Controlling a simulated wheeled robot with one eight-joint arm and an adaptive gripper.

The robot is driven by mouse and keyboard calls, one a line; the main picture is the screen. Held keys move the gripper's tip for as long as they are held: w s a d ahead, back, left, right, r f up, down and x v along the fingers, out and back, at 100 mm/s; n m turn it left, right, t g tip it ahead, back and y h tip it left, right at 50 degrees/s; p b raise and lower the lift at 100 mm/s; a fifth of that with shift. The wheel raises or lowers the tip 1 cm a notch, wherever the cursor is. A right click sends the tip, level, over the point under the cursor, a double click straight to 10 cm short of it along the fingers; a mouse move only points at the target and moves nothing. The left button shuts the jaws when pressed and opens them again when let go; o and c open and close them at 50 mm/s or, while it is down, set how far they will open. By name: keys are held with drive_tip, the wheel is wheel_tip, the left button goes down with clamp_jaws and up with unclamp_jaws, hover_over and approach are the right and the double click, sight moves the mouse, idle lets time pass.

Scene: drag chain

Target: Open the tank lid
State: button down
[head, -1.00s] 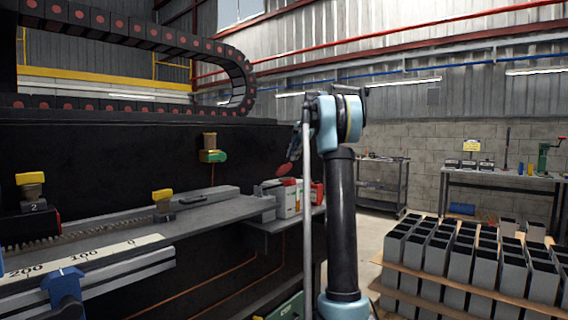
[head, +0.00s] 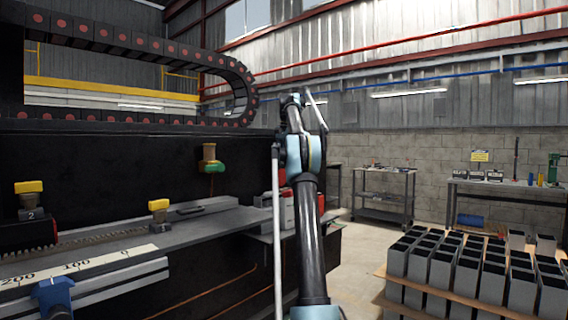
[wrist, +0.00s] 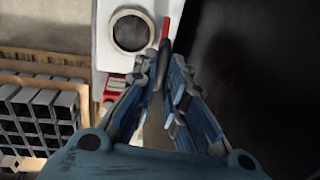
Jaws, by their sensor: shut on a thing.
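The white tank (wrist: 112,45) is near the top of the wrist view. Its round opening (wrist: 132,32) shows as a grey ring with a dark inside, uncovered. The red lid (wrist: 166,27) stands edge-on beside the opening, to its right. My gripper (wrist: 163,62) has its blue fingers close together at the lid's lower end, shut on it. In the head view the white and red tank (head: 287,212) sits on a low shelf, partly behind my arm. My gripper is hidden behind the arm there.
A long black machine with a grey ledge (head: 215,222) runs along the left. A pallet of grey square tubes (head: 470,270) stands at the right. A cart (head: 385,195) and a workbench (head: 500,185) stand by the back wall. Open floor lies between.

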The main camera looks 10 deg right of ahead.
drive_tip(key=shift+w+a, duration=0.55)
drive_tip(key=shift+w, duration=0.2)
drive_tip(key=c, duration=1.6)
unclamp_jaws()
drive_tip(key=shift+c, duration=0.2)
